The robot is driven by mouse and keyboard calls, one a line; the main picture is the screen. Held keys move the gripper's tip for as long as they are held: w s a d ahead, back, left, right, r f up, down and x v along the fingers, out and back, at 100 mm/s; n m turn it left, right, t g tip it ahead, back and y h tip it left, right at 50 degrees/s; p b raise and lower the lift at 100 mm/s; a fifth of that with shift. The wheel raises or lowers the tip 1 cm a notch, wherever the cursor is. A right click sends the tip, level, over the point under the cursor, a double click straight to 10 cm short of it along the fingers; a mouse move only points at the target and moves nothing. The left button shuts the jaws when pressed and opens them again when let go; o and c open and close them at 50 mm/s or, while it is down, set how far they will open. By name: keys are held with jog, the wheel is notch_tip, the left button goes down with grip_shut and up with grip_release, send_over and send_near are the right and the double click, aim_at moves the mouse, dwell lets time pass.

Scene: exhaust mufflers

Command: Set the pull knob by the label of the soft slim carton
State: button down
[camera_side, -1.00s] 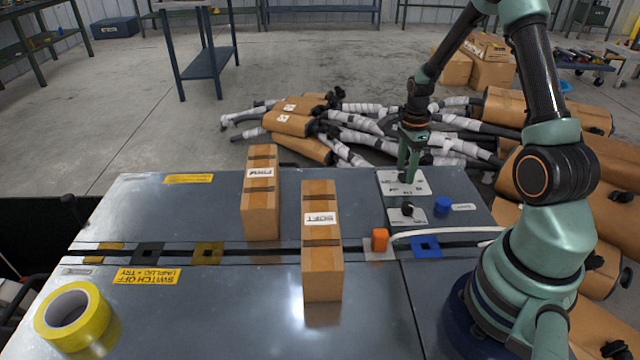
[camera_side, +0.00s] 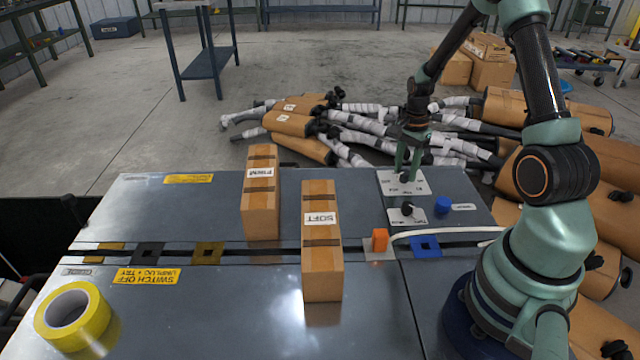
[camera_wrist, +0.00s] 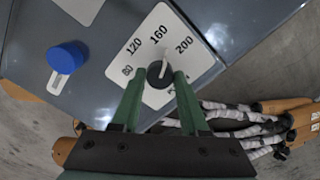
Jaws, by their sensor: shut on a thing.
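The dial knob (camera_wrist: 157,84), black with a white pointer, sits on a white plate (camera_wrist: 197,70) printed 80, 120, 160 and 200. Its pointer is at or close to 160. My gripper (camera_wrist: 160,78) is shut on this knob, one green finger on each side. In the side view my gripper (camera_side: 406,172) stands over the plate, largely hiding the knob. The soft carton (camera_side: 322,265), a slim brown box with dark bands and a white label reading SOFT, stands at the table's middle, apart from my gripper. Another carton (camera_side: 261,212), seemingly labelled FIRM, stands behind it to the left.
A smaller plate with a black knob (camera_side: 407,209) lies just in front of the dial. A blue button (camera_side: 442,204) is to its right. An orange block (camera_side: 380,239) sits by the dark slot. Yellow tape (camera_side: 72,317) lies front left. Wrapped mufflers crowd behind.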

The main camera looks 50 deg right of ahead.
jog(key=n, duration=0.4)
jog(key=shift+n, duration=0.3)
jog(key=n, duration=0.4)
jog(key=shift+n, duration=0.3)
jog(key=n, duration=0.4)
jog(key=shift+n, duration=0.3)
jog(key=n, duration=1)
jog(key=shift+n, duration=0.4)
jog(key=n, duration=0.6)
jog(key=shift+n, duration=0.3)
jog(key=shift+c, duration=2.1)
grip_release()
